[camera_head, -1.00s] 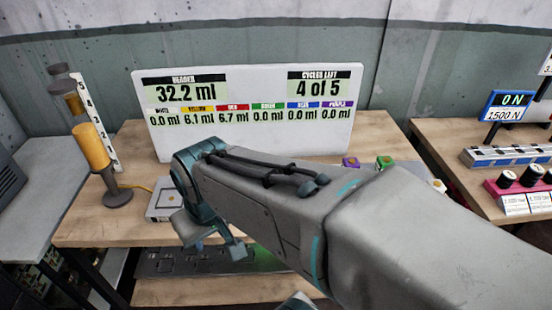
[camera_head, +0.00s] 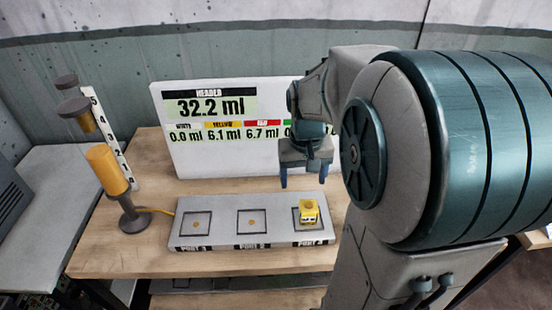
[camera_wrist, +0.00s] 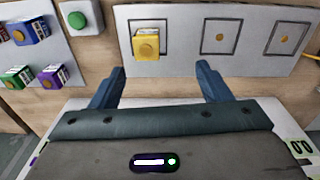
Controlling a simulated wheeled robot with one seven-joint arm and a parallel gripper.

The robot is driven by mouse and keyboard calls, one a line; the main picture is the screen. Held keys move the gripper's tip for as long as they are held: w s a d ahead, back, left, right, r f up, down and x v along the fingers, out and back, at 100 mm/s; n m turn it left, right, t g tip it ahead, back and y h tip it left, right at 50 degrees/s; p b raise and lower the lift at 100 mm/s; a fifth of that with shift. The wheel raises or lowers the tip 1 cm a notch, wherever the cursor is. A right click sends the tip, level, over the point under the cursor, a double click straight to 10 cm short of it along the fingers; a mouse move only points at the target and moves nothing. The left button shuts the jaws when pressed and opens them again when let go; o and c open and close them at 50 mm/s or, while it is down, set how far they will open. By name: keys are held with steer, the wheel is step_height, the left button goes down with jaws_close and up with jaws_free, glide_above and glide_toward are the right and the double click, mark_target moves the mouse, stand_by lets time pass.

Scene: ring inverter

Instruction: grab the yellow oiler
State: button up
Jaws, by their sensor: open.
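The yellow oiler (camera_head: 309,212) is a small yellow block with a round top. It sits on the rightmost marked square of the grey port plate (camera_head: 225,232) in the head view. In the wrist view the yellow oiler (camera_wrist: 148,44) is at the upper middle, on the leftmost square. My gripper (camera_head: 303,184) is open and empty, its two blue fingers pointing down just behind and above the oiler. In the wrist view my gripper (camera_wrist: 160,67) shows its fingers apart, with the oiler beyond the tips and nearer the left finger. They do not touch it.
The other two port squares are empty. A white display board (camera_head: 235,150) stands behind the plate. A yellow cylinder on a stand (camera_head: 107,170) is at the left. In the wrist view, blue (camera_wrist: 30,29), green (camera_wrist: 17,80) and purple (camera_wrist: 51,77) blocks lie left, near a green button (camera_wrist: 86,15).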

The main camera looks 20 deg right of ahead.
steer(key=w+d+f, duration=0.1)
steer(key=w+d, duration=0.1)
steer(key=d, duration=0.1)
glide_above(309, 206)
steer(key=shift+m, duration=0.3)
step_height(309, 206, down, 9)
steer(key=shift+w+a+r, duration=0.15)
steer(key=shift+f+p, duration=0.6)
steer(key=shift+f, duration=2.05)
steer(key=c, duration=1.1)
